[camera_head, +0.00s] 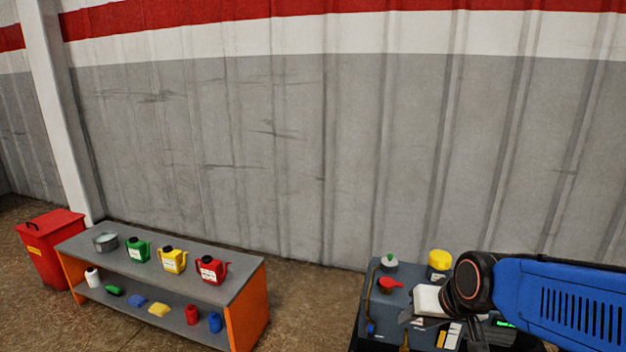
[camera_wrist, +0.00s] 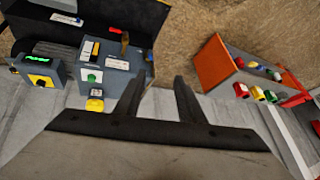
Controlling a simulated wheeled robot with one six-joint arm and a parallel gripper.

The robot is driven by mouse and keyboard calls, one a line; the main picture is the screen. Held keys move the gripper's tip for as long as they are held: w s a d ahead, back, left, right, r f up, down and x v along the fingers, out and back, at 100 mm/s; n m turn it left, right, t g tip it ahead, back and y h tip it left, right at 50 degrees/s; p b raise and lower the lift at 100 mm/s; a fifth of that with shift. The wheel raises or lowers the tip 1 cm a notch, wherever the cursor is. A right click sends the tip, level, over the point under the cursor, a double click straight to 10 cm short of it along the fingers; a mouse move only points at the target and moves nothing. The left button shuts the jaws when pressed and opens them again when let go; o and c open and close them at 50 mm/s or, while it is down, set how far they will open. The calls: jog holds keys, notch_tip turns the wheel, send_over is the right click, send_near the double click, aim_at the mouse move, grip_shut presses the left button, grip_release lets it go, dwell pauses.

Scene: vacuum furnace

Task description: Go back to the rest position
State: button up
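My gripper shows in the wrist view (camera_wrist: 157,100) with its two dark fingers apart and nothing between them. Behind the fingers are floor and the grey wall. In the head view my blue arm reaches in from the right edge, above a dark work table (camera_head: 368,300). The gripper's fingers are largely hidden there by the wrist and the things on the table.
At left stands an orange-sided shelf (camera_head: 248,310) with green, yellow and red cans, beside a red bin (camera_head: 45,255). Floor lies clear between shelf and table.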

jog(key=s+d+r, duration=0.1)
jog(key=s+d, duration=0.2)
jog(key=s, duration=0.3)
jog(key=s+d+r+g+h, duration=0.1)
jog(key=s+d+r, duration=0.1)
jog(key=s, duration=0.5)
jog(key=shift+s+d+r+n+h, duration=0.2)
jog(key=shift+s+d+n+h, duration=0.15)
jog(key=shift+d, duration=0.2)
